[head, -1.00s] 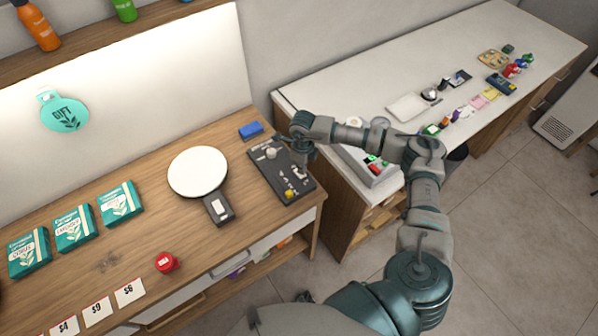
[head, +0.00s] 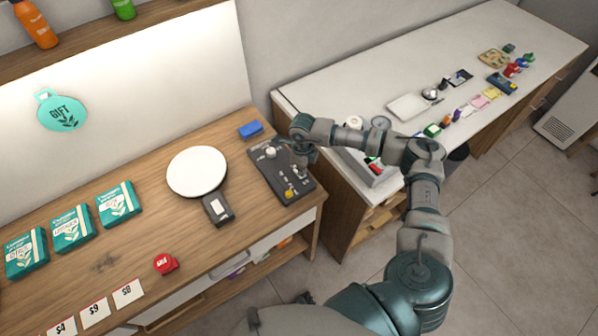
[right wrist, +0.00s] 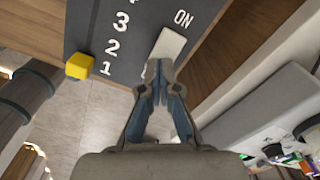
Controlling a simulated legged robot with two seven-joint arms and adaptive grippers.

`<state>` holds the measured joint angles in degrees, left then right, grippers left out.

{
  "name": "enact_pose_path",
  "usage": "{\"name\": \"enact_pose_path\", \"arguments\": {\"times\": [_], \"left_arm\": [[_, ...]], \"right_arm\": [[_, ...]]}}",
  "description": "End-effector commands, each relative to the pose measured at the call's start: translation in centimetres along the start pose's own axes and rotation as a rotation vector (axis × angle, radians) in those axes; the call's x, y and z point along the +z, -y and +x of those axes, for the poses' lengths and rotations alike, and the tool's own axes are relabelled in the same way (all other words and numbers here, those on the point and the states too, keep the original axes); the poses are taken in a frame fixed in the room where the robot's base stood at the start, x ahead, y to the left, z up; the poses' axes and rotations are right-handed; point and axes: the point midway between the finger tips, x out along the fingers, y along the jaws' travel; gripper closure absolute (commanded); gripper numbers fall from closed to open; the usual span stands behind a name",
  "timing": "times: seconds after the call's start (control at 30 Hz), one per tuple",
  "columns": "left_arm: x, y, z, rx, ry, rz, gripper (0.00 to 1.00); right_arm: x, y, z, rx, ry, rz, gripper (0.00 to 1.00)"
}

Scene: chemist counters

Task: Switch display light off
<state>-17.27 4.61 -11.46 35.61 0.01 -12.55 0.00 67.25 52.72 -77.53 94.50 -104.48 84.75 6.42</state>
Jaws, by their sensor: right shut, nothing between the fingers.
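A dark control panel (head: 268,178) lies on the right end of the wooden counter. It carries a round pale knob (head: 271,152), small pale controls and a yellow knob (head: 289,193). In the right wrist view, the yellow knob (right wrist: 79,66) sits beside the number 1 of a printed scale. A light grey switch piece (right wrist: 170,47) lies below the word ON. My right gripper (right wrist: 164,88) is shut and empty, its tips at the lower end of this piece; contact is unclear. In the head view, my right gripper (head: 300,163) is over the panel's right side. My left gripper is not in view.
A pale backboard (head: 160,90) stands behind the counter. A blue block (head: 250,130) is beyond the panel. A round white plate on a dark base (head: 197,171) is left of it. A white counter (head: 350,90) with a grey device (head: 367,167) stands to the right.

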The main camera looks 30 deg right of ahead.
Motion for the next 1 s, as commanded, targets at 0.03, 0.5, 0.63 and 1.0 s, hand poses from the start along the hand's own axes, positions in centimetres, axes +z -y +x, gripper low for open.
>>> {"name": "enact_pose_path", "arguments": {"times": [0.03,0.5,0.63,1.0], "left_arm": [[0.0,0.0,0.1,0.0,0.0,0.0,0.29],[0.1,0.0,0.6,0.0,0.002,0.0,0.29],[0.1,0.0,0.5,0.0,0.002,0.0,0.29],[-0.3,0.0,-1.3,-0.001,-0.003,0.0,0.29]], "right_arm": [[0.0,0.0,0.1,0.0,0.0,0.0,1.0],[0.0,0.0,0.9,0.001,-0.001,0.0,1.0],[0.0,0.0,0.9,0.001,-0.002,0.0,1.0],[0.0,0.0,-2.0,0.0,0.0,-0.001,1.0]]}}
